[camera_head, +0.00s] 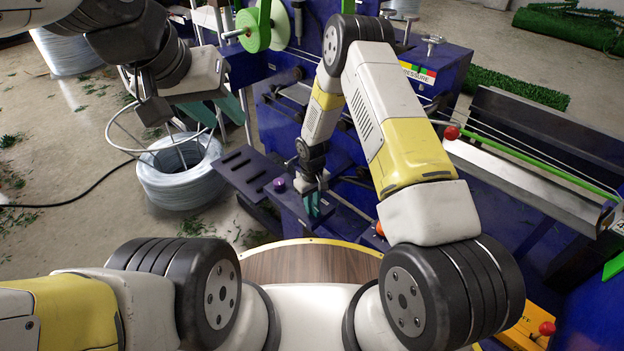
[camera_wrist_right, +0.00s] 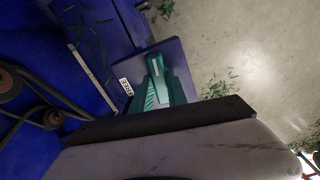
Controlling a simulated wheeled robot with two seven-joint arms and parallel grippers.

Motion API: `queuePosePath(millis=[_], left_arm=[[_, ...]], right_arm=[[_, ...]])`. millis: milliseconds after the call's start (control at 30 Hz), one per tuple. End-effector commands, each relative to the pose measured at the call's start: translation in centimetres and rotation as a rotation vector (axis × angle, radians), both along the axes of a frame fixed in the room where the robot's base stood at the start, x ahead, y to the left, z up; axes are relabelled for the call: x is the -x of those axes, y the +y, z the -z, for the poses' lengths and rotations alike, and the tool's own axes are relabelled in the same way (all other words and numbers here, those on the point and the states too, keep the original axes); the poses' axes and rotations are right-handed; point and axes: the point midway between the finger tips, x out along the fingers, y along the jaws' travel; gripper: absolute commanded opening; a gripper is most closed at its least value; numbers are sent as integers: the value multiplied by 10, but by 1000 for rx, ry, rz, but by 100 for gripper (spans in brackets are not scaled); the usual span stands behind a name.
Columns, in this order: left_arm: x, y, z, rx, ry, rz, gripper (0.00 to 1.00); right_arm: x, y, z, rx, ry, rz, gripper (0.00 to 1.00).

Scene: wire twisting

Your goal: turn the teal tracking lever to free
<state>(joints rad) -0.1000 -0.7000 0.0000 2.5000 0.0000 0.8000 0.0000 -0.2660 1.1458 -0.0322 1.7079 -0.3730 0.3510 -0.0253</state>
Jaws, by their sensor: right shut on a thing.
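The teal tracking lever (camera_head: 313,207) sits on the dark blue machine panel in front of my base. In the right wrist view the lever (camera_wrist_right: 158,84) is a ridged teal piece on a dark plate, beside a small white label (camera_wrist_right: 125,86) that seems to read FREE. My right gripper (camera_head: 314,188) reaches down from above and is shut on the lever. Its dark edge (camera_wrist_right: 160,124) hides the lever's near end in the wrist view. My left gripper (camera_head: 153,110) hangs at upper left, away from the lever; its finger gap is not clear.
A slotted dark plate (camera_head: 243,170) with a purple knob (camera_head: 279,185) lies left of the lever. A wire coil (camera_head: 180,172) stands on the floor at left. A red ball knob (camera_head: 451,132) and a long trough (camera_head: 520,170) are at right.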

Motion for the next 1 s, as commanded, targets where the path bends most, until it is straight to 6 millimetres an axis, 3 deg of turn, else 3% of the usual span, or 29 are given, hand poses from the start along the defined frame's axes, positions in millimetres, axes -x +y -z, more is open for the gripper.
queuePosePath(millis=[367, 900, 933, 1000], left_arm=[[0, 0, 0, 0, 0, 0, 36], [0, 0, 0, 0, 0, 0, 36], [0, 0, 0, 0, 0, 0, 36], [0, 0, 0, 0, 0, 0, 36]], right_arm=[[-1, 0, -1, 0, -2, -148, 0], [-1, 0, -1, 0, -2, -171, 0], [-1, 0, -1, 0, -3, -171, 25], [-1, 0, -1, 0, -2, -170, 39]])
